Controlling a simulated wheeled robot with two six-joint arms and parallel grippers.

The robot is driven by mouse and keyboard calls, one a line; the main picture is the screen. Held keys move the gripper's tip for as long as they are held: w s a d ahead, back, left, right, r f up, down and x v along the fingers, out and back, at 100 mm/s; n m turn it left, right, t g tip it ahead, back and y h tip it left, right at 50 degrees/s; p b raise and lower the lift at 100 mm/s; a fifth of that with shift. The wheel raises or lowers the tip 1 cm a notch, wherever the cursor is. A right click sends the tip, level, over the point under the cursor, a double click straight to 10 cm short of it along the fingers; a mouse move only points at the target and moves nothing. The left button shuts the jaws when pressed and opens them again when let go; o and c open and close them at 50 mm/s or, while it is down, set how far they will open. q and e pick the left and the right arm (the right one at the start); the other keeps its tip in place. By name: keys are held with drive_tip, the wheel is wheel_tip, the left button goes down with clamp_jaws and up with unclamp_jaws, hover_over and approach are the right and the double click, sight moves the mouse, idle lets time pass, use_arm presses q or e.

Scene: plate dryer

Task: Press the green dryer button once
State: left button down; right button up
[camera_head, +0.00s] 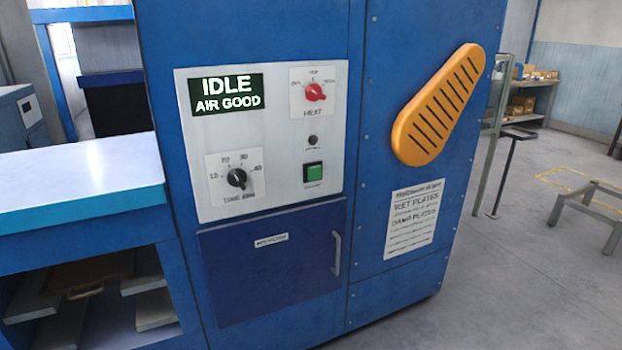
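The panel is on the front of the blue dryer (245,50). A display (225,93) at the panel's upper left reads "IDLE" and "AIR GOOD". A red heat knob (315,92) is at the upper right, and a black time knob (237,178) is at the lower left. A small dark round part (313,140) sits just above the green button. Neither of my grippers shows in the head view.
A blue bench with a pale top (80,185) stands left of the dryer, with shelves below. A dark blue door (270,262) with a handle is under the panel. A yellow slotted guard (437,105) and a printed notice (413,218) are on the right. Floor (520,290) is open at the right.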

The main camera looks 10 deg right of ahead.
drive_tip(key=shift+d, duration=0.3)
